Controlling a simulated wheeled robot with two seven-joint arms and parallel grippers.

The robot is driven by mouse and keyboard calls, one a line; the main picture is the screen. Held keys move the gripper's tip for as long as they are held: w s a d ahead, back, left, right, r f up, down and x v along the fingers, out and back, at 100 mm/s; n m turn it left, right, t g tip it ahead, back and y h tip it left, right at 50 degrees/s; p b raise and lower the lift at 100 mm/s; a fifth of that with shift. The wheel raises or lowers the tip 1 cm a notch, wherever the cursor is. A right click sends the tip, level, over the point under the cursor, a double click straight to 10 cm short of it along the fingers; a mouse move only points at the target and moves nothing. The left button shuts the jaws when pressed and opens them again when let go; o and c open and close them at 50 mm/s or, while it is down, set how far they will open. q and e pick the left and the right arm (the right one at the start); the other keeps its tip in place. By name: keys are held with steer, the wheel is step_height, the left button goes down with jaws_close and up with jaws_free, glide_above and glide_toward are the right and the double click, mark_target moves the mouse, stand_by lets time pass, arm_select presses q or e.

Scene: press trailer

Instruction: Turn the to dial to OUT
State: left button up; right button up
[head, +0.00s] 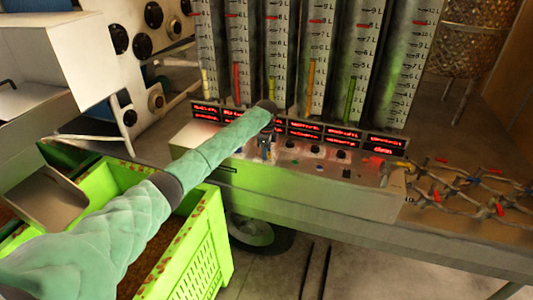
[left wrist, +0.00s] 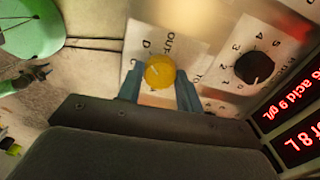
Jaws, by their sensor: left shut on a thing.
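The to dial is a round yellow knob (left wrist: 160,72) on a white label plate (left wrist: 135,62) in the left wrist view. The word OUT is printed beside the knob, toward the top of that view, with other letters around it. A small pale mark shows on the knob's face; I cannot tell surely which label it points to. My left gripper (left wrist: 160,92) has its two blue fingers on either side of the knob, shut on it. In the head view my left gripper (head: 266,152) is at the control box (head: 300,185), and it hides the dial there.
A black numbered dial (left wrist: 253,67) is close beside the yellow one. Red digital displays (head: 325,132) and tall graduated tubes (head: 316,60) stand behind the box. A green crate (head: 205,255) is below my left arm.

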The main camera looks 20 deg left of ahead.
arm_select(q)
steer(key=m, duration=0.2)
steer(key=shift+a+m+b, duration=0.1)
steer(key=shift+m+b, duration=0.3)
steer(key=shift+w+m, duration=0.1)
steer(key=shift+m, duration=0.8)
steer(key=shift+m+b, duration=0.5)
steer(key=shift+m, duration=1.3)
steer(key=shift+r+m+b, duration=0.1)
steer(key=shift+m+b, duration=0.25)
steer(key=shift+m, duration=0.35)
arm_select(e)
steer(key=w+a+r, duration=0.2)
steer(key=a+r, duration=0.1)
steer(key=r, duration=0.3)
steer(key=shift+w, duration=0.2)
